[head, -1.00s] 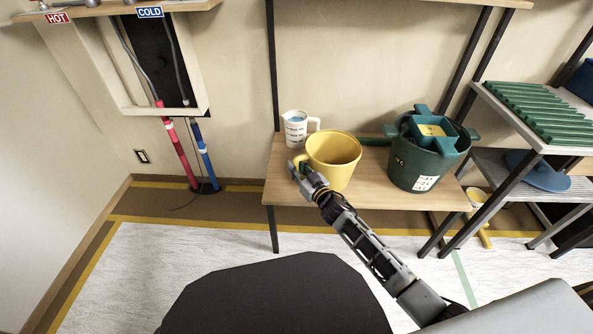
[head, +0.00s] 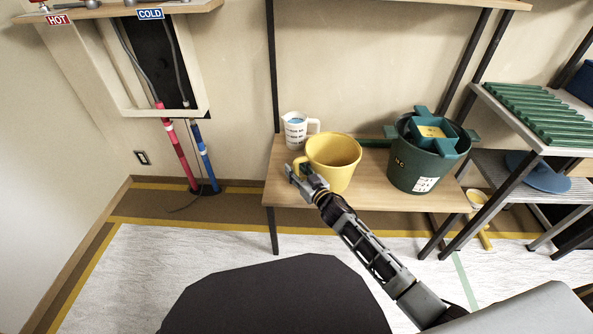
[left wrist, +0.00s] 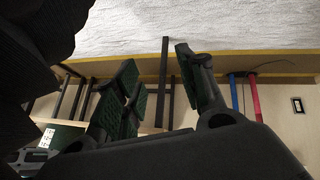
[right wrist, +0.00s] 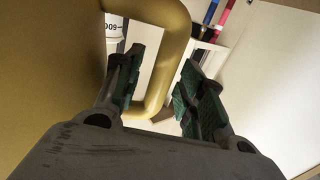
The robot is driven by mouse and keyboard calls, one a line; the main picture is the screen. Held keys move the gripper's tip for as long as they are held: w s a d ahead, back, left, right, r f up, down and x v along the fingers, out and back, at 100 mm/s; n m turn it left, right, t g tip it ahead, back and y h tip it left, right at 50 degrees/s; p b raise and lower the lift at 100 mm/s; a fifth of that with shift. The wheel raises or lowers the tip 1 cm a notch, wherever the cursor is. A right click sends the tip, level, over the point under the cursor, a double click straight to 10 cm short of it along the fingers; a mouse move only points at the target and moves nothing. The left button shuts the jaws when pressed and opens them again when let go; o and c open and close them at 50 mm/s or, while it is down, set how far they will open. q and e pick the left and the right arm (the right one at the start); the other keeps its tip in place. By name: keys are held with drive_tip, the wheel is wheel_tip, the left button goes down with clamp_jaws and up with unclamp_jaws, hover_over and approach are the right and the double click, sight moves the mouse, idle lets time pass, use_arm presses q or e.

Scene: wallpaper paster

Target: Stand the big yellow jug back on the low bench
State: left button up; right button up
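The big yellow jug (head: 335,160) stands upright on the low wooden bench (head: 372,190), near its left end. Its handle faces left toward my right gripper (head: 296,178). In the right wrist view the jug's handle (right wrist: 176,62) shows between and just beyond the spread fingers of my right gripper (right wrist: 160,75); they look clear of a grip. My left gripper (left wrist: 160,75) is open and empty in the left wrist view, over the floor side of the bench; it does not show in the head view.
A small white measuring jug (head: 295,133) stands behind the yellow jug's left side. A dark green bucket (head: 418,170) with a green and yellow item stands to the right. A shelf rack (head: 515,180) adjoins on the right. Red (head: 181,150) and blue pipes (head: 203,155) rise at the left.

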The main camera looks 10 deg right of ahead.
use_arm(q)
drive_tip(key=shift+r, duration=0.1)
use_arm(e)
drive_tip(key=shift+s+r, duration=0.1)
drive_tip(key=shift+r, duration=0.05)
drive_tip(key=shift+s+d, duration=0.2)
drive_tip(key=shift+s, duration=0.2)
drive_tip(key=shift+p+v, duration=0.65)
drive_tip(key=shift+v, duration=0.7)
drive_tip(key=shift+s+d, duration=0.2)
drive_tip(key=shift+s, duration=0.5)
use_arm(q)
wheel_tip(320, 180, up, 7)
drive_tip(key=a+g+y+p, duration=0.1)
drive_tip(key=p, duration=0.1)
drive_tip(key=shift+s+a+m, duration=0.25)
drive_tip(key=shift+m, duration=0.05)
use_arm(e)
drive_tip(key=v, duration=0.6)
drive_tip(key=shift+s+d, duration=0.15)
drive_tip(key=shift+s, duration=0.2)
drive_tip(key=shift+s, duration=0.1)
